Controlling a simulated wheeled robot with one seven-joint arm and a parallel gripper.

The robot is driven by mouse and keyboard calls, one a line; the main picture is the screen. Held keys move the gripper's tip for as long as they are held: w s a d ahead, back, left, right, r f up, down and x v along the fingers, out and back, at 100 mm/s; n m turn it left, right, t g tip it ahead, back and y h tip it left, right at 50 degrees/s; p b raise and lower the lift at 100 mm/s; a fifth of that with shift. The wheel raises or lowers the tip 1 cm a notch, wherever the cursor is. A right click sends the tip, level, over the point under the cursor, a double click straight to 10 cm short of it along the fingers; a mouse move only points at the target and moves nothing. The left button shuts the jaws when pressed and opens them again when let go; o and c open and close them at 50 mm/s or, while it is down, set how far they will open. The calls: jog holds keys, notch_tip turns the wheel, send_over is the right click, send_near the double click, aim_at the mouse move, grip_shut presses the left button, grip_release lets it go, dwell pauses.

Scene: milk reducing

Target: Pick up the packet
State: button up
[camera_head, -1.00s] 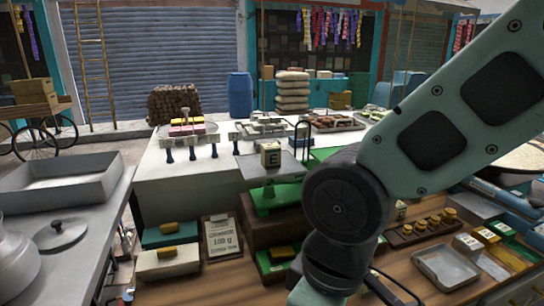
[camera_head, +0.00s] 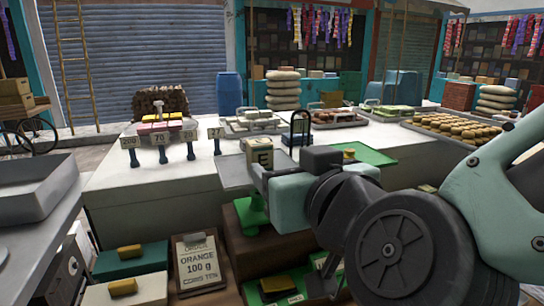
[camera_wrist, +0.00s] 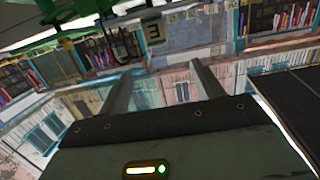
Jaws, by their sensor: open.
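A cream packet (camera_head: 259,153) marked with a black E stands on a grey pan (camera_head: 235,172) of a green scale (camera_head: 250,210). My arm comes in from the right and passes close in front of it, hiding part of the packet and pan. In the wrist view, a block with an E (camera_wrist: 152,32) shows tilted beyond the fingertips, near the top. My gripper (camera_wrist: 160,68) is open there, with two grey fingers apart and nothing between them. I cannot clearly pick out the fingers in the head view.
An order board (camera_head: 197,262) reading "ORANGE 100 g" leans lower left. A metal tray (camera_head: 40,195) is at left. A green tray (camera_head: 375,155) lies right of the scale.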

aim_at(263, 147)
jog(key=p+x, duration=0.1)
jog(key=p, duration=0.1)
jog(key=p+x, duration=0.1)
jog(key=p, duration=0.2)
jog(key=p+x, duration=0.2)
jog(key=p, duration=0.1)
jog(key=shift+w+r, duration=0.1)
jog(key=shift+r, duration=0.25)
jog(key=shift+w+f+p, duration=0.1)
jog(key=shift+w+p, duration=0.05)
jog(key=shift+p, duration=1.1)
jog(key=p+x, duration=0.2)
jog(key=x, duration=0.5)
jog(key=shift+w+a+f, duration=0.1)
jog(key=shift+a+f, duration=0.05)
jog(key=shift+f, duration=0.1)
jog(key=p+x, duration=0.2)
jog(key=x, duration=0.1)
jog(key=p+x, duration=0.1)
jog(key=shift+w+d+r, duration=0.15)
jog(key=shift+w+d, duration=0.15)
jog(key=shift+w, duration=0.1)
jog(key=shift+w+a, duration=0.1)
jog(key=shift+w, duration=0.2)
